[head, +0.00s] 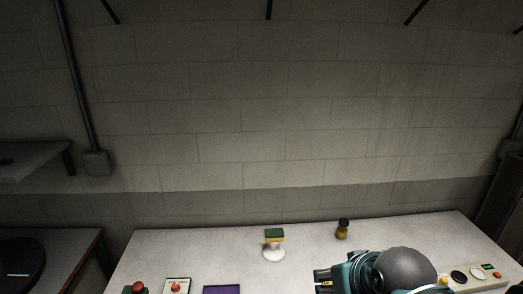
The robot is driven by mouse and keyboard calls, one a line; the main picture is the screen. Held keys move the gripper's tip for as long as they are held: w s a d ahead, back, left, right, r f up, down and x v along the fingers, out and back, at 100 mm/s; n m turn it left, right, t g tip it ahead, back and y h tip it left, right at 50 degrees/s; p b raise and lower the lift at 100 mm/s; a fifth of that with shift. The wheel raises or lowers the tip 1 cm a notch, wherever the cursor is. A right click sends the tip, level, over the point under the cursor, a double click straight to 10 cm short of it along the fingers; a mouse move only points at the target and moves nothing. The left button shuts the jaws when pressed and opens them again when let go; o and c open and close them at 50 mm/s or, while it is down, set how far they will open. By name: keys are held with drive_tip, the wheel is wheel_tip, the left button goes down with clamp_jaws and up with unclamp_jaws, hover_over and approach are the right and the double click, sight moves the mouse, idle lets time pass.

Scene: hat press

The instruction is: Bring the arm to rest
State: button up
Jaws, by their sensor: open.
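My gripper (320,281) is low in the head view, right of centre, over the front part of the pale table (200,251). Its dark fingers point left and are open, with nothing seen between them. The teal wrist is behind the fingers, to their right. A smooth grey dome covers part of the view just right of the wrist. The lower part of the arm is cut off by the frame's bottom edge.
A green and yellow sponge (274,234) is at a white round piece (273,254). A small dark-capped bottle (342,229) stands behind the gripper. A red button (138,287), a card (177,286), a purple item (222,289) and a panel (480,275) line the front.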

wheel_tip(320, 180, down, 8)
drive_tip(key=b, duration=0.7)
drive_tip(key=shift+r, duration=0.15)
idle(0.7)
